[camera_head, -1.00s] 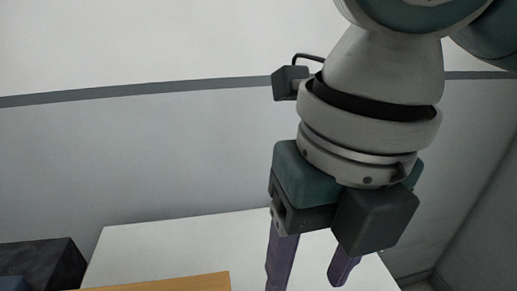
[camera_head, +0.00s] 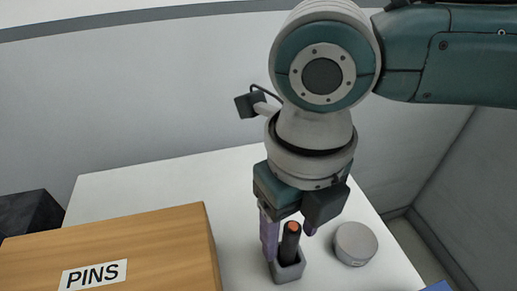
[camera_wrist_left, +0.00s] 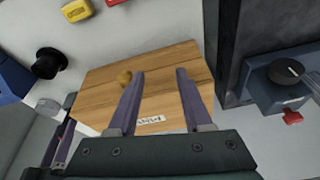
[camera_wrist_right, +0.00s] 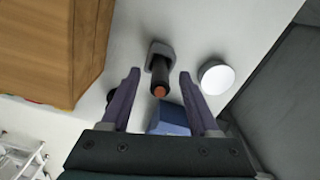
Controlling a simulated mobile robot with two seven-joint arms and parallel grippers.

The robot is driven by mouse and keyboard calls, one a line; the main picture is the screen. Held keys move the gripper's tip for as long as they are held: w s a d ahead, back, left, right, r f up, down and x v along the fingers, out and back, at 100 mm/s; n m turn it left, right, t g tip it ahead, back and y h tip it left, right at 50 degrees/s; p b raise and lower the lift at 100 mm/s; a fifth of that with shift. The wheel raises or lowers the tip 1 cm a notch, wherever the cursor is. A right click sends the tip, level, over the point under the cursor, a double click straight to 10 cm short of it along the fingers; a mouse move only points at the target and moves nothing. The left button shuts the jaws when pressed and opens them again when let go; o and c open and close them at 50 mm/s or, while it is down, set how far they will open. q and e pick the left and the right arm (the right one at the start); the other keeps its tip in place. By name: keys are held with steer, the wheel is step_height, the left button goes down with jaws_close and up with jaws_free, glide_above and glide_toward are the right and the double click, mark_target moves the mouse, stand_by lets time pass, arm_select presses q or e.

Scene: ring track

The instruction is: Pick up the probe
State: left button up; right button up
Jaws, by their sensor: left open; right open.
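The probe (camera_head: 292,236), a black rod with an orange top, stands upright in a small grey holder (camera_head: 287,272) on the white table. In the right wrist view the probe (camera_wrist_right: 158,74) lies between the fingers, its orange end towards the camera. My right gripper (camera_head: 290,246) is open and points down, one purple finger on each side of the probe. Whether the fingers touch it cannot be told. My left gripper (camera_wrist_left: 160,74) is open and empty over a wooden box, and is out of the head view.
The wooden box (camera_head: 140,245) labelled PINS stands left of the holder. A pale round puck (camera_head: 355,244) sits to the right. A blue object (camera_wrist_right: 172,118) lies near the probe in the right wrist view. The table behind is clear.

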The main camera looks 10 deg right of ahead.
jaws_close()
stand_by(0.5)
